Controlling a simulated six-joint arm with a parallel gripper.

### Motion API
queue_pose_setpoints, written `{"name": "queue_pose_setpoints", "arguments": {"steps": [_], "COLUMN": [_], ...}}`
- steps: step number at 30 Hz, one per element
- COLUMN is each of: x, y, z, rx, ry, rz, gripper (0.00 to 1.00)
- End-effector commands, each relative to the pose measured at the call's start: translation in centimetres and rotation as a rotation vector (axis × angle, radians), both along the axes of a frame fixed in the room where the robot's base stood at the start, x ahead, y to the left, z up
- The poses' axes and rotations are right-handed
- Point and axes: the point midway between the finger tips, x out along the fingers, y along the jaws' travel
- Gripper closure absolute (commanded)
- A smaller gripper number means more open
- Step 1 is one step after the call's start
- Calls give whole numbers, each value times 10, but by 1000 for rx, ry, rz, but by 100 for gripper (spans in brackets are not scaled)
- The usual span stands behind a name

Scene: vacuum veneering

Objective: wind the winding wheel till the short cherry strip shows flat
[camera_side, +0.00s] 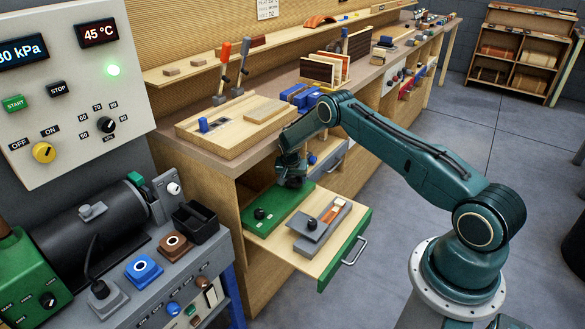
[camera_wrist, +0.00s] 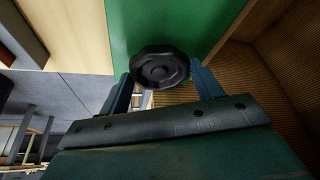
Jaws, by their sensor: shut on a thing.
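My gripper (camera_side: 290,183) reaches down over the back part of the green board (camera_side: 278,216) in the pulled-out drawer. In the wrist view, my gripper (camera_wrist: 165,84) has its two blue fingers on either side of a black, lobed winding wheel (camera_wrist: 160,66), shut on it. The green board (camera_wrist: 185,25) lies behind the wheel. In the side view my gripper hides the held wheel. A reddish-orange strip (camera_side: 332,212) shows in a grey fixture in the drawer; I cannot tell if it is the short cherry strip or if it lies flat.
The drawer (camera_side: 325,262) has a green front and a metal handle. A small black knob (camera_side: 259,213) stands on the green board. Wooden cabinet walls close in around the gripper. The bench above holds a pale wooden block (camera_side: 222,122). A control panel (camera_side: 70,90) stands at left.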

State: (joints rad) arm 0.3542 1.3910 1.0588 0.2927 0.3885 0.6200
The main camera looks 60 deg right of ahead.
Motion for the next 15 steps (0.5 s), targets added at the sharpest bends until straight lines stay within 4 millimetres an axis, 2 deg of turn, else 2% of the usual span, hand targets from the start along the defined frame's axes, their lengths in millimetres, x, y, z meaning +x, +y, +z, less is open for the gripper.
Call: {"name": "queue_pose_setpoints", "arguments": {"steps": [2, 3, 6, 15], "x": [0, 0, 0, 0], "y": [-1, -1, -1, 0], "z": [1, 1, 1, 1], "rx": [-3, -3, -3, -1], "ry": [-2, -2, -2, 0], "rz": [-1, -1, -1, 1], "gripper": [58, 29, 14, 14]}}
